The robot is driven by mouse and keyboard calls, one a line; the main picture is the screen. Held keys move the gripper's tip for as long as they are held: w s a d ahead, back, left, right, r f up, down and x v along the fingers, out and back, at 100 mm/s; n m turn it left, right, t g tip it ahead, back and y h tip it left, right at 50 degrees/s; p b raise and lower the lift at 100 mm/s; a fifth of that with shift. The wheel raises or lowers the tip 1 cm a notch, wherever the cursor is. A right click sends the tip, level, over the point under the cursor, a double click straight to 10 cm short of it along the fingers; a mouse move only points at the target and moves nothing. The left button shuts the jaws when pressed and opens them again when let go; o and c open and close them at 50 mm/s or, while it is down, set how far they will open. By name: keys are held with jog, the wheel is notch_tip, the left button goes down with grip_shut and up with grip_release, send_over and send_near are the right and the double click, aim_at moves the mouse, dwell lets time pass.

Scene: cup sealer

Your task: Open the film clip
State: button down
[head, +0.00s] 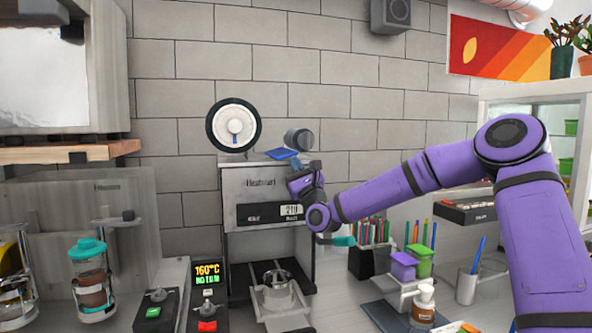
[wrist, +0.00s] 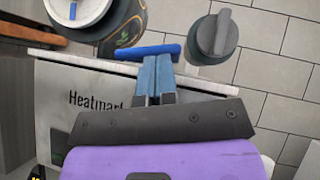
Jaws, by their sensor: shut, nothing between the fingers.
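The cup sealer (head: 262,190), a grey box marked "Heatmart", stands against the wall; its front also shows in the wrist view (wrist: 75,122). A blue bar (head: 281,154), which looks like the film clip, lies at the top of the sealer; it also shows in the wrist view (wrist: 140,52). My gripper (wrist: 157,62) is shut and empty, its fingertips right at the blue bar. I cannot tell whether they touch it. In the head view, my wrist hides part of the sealer's front right. The fingers partly cover the bar in the wrist view.
A white film roll (head: 233,126) and a grey round knob or roller (head: 299,139) sit above the sealer, either side of the bar. A cup holder (head: 277,290) is below. Pen holders, tubs and bottles crowd the counter at right. A control box (head: 207,296) stands left.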

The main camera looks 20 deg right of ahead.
notch_tip(320, 180, up, 4)
jog(key=n+g+y, duration=0.2)
jog(key=n+g, duration=0.1)
jog(key=n, duration=0.2)
jog(key=n+g+y, duration=0.2)
jog(key=n+g, duration=0.1)
jog(key=n, duration=0.1)
jog(key=n+g+y, duration=0.2)
jog(key=n+g, duration=0.1)
jog(key=n, duration=0.2)
jog(key=shift+a+r+n+y, duration=0.15)
jog(key=shift+r+n+y, duration=0.1)
jog(key=shift+n+y, duration=0.05)
jog(key=shift+a+r, duration=0.1)
